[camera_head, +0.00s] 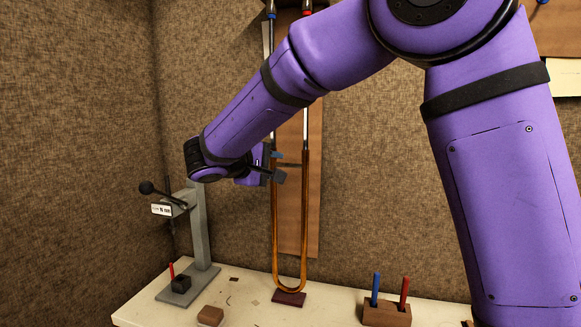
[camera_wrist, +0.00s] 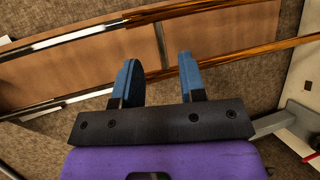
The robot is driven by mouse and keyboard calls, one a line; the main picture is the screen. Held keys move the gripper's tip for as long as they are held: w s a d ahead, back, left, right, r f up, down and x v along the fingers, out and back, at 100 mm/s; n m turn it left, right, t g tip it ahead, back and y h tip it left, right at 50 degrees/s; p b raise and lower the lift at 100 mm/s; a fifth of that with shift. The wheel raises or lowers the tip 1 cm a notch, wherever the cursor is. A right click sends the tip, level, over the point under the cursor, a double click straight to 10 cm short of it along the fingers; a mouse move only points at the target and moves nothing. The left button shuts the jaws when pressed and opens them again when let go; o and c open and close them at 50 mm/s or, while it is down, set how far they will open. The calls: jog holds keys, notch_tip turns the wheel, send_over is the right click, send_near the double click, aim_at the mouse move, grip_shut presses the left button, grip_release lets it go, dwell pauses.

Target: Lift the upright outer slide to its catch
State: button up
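The outer slide (camera_head: 304,215) is a brass U standing upright before a wooden board, its bow low near the bench. Bright inner tubes (camera_head: 305,125) run up from it. In the wrist view the slide (camera_wrist: 235,58) lies sideways, with a thin cross brace (camera_wrist: 161,45) between its two tubes. My gripper (camera_head: 281,166) is at the upper part of the slide, its two blue fingers apart. In the wrist view the gripper (camera_wrist: 157,60) has one finger on either side of the brace's line, with gaps to both. The catch cannot be made out; my arm hides part of the upper tubes.
A dark red block (camera_head: 289,298) lies under the bow. A grey stand (camera_head: 200,235) with a black-knobbed lever is at left. A wooden holder (camera_head: 387,315) with blue and red pegs is at right. A brown block (camera_head: 210,316) lies in front.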

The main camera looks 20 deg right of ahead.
aim_at(289, 165)
jog(key=shift+t, duration=0.5)
jog(key=x, duration=0.3)
jog(key=w+a+x, duration=0.1)
jog(key=x, duration=0.2)
jog(key=w+x, duration=0.1)
jog(key=x, duration=0.3)
jog(key=shift+s+a+f, duration=0.1)
jog(key=shift+a+f, duration=0.05)
jog(key=shift+a, duration=0.05)
grip_shut()
